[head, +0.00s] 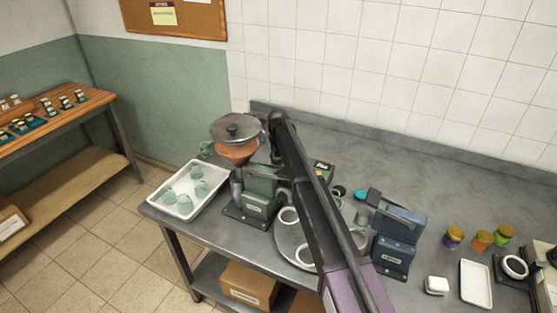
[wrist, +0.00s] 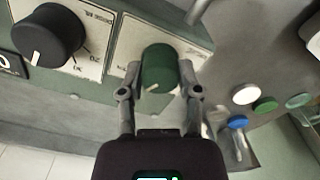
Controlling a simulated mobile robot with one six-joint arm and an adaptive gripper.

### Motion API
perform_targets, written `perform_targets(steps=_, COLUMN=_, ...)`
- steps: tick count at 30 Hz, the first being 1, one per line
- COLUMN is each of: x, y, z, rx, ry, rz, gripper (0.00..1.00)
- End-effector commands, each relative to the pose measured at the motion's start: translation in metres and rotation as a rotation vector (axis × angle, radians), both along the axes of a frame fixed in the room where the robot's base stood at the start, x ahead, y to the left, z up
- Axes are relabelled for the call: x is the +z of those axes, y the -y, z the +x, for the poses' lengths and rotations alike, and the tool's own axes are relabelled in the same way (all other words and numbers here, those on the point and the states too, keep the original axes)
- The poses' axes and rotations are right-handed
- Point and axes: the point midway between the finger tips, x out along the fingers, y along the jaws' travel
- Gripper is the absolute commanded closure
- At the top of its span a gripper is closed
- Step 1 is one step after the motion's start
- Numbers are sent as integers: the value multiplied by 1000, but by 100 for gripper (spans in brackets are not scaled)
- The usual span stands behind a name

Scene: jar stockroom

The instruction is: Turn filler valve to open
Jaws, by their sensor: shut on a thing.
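The filler (head: 262,188) is a green machine with a lidded hopper (head: 237,148) of orange contents, standing on the grey counter in the head view. In the wrist view its panel carries a black knob (wrist: 48,36) on a dose dial and a green knob (wrist: 159,66) on a second pale plate. The green knob has a white pointer mark at its lower edge. My gripper (wrist: 159,92) has one finger on each side of the green knob and is shut on it. The plate's lettering is mostly hidden. My arm hides the gripper in the head view.
A white tray (head: 157,204) of several green-tinted jars is left of the filler. A round turntable (head: 287,246) with white rings lies before it. A blue-grey machine (head: 398,235) and jars with coloured lids (head: 481,240) stand right.

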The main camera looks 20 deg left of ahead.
Motion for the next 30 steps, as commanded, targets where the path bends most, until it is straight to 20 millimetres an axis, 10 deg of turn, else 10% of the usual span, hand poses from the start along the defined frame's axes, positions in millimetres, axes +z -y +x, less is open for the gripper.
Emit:
perform_targets(steps=29, x=-1, y=2, z=-2, rx=-301, ry=-5, rz=-3, gripper=100)
perform_targets(steps=30, x=-1, y=2, z=-3, rx=-301, ry=-6, rz=-3, gripper=46)
